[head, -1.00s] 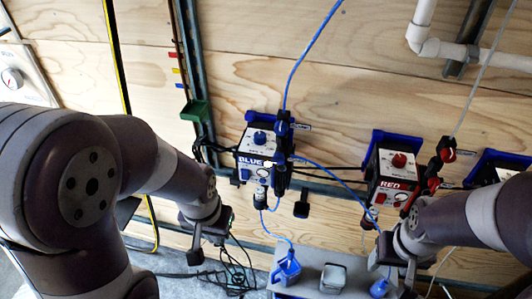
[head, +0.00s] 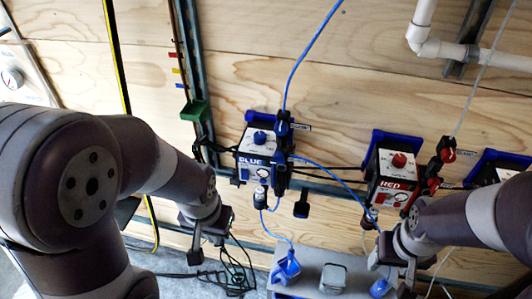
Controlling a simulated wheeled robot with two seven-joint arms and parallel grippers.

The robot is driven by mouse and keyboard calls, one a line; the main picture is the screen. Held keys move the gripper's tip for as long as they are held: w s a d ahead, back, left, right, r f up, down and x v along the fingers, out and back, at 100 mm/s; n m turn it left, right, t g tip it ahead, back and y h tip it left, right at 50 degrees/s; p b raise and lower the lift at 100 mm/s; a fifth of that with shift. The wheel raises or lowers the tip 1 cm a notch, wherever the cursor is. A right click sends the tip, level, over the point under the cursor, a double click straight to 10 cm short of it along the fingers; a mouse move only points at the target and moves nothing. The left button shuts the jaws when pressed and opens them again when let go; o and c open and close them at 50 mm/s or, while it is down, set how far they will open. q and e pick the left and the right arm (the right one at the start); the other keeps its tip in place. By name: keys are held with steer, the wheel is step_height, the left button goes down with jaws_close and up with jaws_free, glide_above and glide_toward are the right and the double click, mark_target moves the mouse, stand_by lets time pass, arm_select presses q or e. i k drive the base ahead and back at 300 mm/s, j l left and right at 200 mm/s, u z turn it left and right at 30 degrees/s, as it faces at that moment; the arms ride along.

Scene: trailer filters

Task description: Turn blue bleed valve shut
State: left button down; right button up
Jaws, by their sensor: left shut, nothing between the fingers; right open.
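The blue filter unit (head: 258,158) is a box marked BLUE on the wooden wall, with a blue knob (head: 259,137) on top. A dark fitting with a blue part (head: 283,129) sits at its upper right on the blue tube. A small fitting (head: 261,196) hangs below the box; I cannot tell which of these is the bleed valve, or its setting. My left gripper (head: 196,256) is shut and empty, below and left of the unit, apart from it. My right gripper (head: 408,272) is open, low at the right below the red unit; its fingertips are hard to make out.
The red filter unit (head: 393,172) is to the right, with red-handled fittings (head: 447,150) beside it. A grey bench (head: 310,270) below holds a blue bottle (head: 286,268) and a grey cup (head: 333,278). Black cables (head: 240,275) hang near my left gripper. A green bin (head: 195,110) is on the wall.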

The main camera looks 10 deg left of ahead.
mark_target(278, 158)
steer(key=l+u, duration=0.4)
steer(key=i+l+u, duration=0.1)
steer(key=l+u, duration=0.65)
steer(key=k+j, duration=0.05)
steer(key=j, duration=0.05)
